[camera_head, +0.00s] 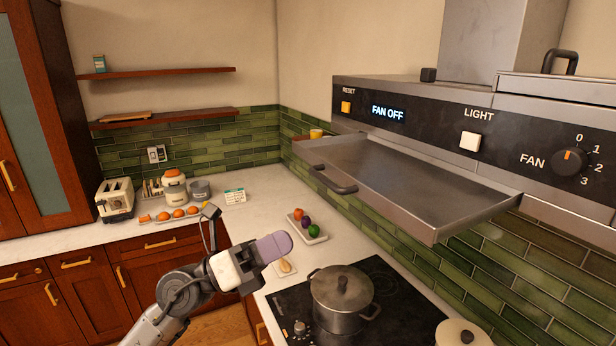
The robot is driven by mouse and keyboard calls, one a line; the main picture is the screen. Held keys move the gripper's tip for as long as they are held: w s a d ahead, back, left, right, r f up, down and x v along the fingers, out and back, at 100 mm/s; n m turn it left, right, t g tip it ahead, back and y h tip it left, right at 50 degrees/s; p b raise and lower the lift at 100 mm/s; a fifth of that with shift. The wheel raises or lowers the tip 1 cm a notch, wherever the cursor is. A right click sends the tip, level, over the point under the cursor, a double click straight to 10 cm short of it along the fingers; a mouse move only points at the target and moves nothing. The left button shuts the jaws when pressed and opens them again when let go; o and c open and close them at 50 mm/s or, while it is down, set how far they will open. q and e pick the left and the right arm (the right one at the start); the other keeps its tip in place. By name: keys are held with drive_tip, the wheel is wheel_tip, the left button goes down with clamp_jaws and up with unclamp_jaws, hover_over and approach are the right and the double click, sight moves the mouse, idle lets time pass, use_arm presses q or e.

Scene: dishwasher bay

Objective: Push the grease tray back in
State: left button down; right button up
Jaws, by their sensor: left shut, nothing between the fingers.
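The grease tray (400,183) is a shallow metal tray that sticks out from under the range hood (428,117). It has a dark handle (333,181) on its front edge at the left. My left gripper (284,243) is shut and empty. In the picture it is below and to the left of the handle, apart from the tray, over the counter beside the stove. My right gripper is not in view.
A lidded pot (342,299) stands on the black cooktop (292,309) below the tray. A second lidded pot (461,334) is at the bottom edge. A small tray of vegetables (307,226) sits on the counter (268,199). The air left of the tray is clear.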

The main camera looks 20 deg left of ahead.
use_arm(q)
wheel_tip(320, 180, up, 5)
drive_tip(key=w+a+m+g+y, duration=0.2)
drive_tip(key=a+m+y, duration=0.1)
drive_tip(key=m, duration=0.1)
drive_tip(key=t+y+p, duration=0.1)
drive_tip(key=y+p, duration=0.1)
drive_tip(key=y, duration=0.4)
approach(320, 179)
drive_tip(key=p+x, duration=0.4)
drive_tip(key=x, duration=0.1)
drive_tip(key=shift+w+d+p, duration=0.25)
drive_tip(key=shift+w+p, duration=0.05)
drive_tip(key=shift+p+x, duration=0.3)
drive_tip(key=shift+x, duration=0.55)
drive_tip(key=shift+f, duration=0.15)
drive_tip(key=shift+w, duration=0.1)
